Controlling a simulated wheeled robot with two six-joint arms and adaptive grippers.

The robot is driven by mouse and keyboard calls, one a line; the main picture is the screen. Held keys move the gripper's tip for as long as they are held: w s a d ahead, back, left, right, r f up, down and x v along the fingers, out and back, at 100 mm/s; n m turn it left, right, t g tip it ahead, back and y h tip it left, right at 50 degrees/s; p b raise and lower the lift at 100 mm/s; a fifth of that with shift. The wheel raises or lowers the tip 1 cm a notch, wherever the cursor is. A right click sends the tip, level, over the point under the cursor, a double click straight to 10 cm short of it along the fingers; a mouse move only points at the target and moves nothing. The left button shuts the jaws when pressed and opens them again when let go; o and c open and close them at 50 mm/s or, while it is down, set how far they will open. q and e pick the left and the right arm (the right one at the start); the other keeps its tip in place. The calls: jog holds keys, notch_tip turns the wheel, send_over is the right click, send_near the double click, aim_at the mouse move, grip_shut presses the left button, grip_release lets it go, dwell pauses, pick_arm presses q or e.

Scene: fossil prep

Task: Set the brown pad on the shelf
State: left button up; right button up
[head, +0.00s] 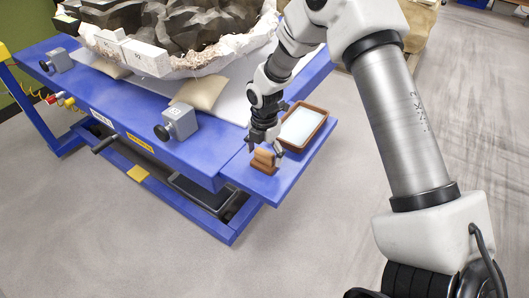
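The brown pad (263,161) is a small block at the outer end of the blue shelf (291,174), which sticks out from the blue table. My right gripper (265,149) points down right at the top of the pad, with a dark finger to each side. At this size I cannot tell whether the fingers grip the pad or stand apart from it, or whether the pad rests fully on the shelf. My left gripper is not in view.
A brown-rimmed tray (322,128) with a pale inside sits just behind the pad on the shelf. A large dark fossil block (200,25) in a white jacket lies on the table with tan sandbags (200,91). Grey clamp boxes (180,121) line the table edge. The floor in front is clear.

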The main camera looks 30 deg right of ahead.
aim_at(264, 151)
notch_tip(264, 151, up, 12)
jog(key=shift+r+p, duration=0.25)
jog(key=shift+p, duration=0.15)
